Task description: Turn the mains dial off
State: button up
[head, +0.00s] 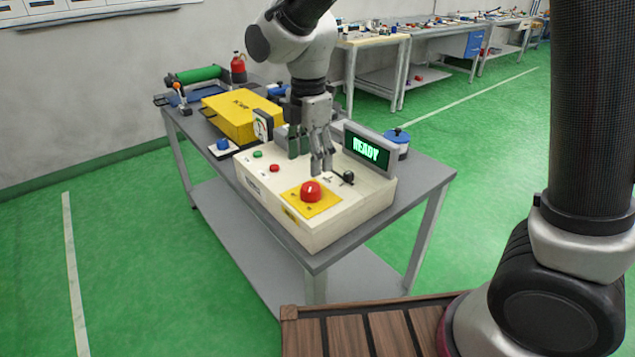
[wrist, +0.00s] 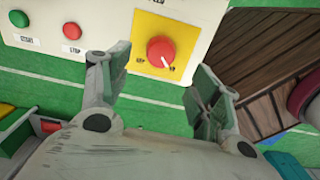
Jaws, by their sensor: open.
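The mains dial is probably the red round dial (head: 311,191) on a yellow plate (head: 293,197) at the front of a cream control box (head: 270,203). The wrist view also shows this red dial (wrist: 160,51), with a white pointer mark aimed toward its lower right. My gripper (head: 309,162) is open and empty above the box, behind the dial in the head view. In the wrist view its fingertips (wrist: 157,75) stand apart to the left and right, below the dial in the picture. I see no contact with it.
A green button (head: 257,154), a red button (head: 274,168) and a black lever (head: 346,177) sit on the box. A screen (head: 368,152) reading READY stands at its right. A gauge (head: 262,126) and a yellow case (head: 240,113) are behind.

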aim_at(311, 186)
notch_tip(311, 186, down, 8)
jog(key=shift+d+r, duration=0.1)
jog(key=c, duration=1)
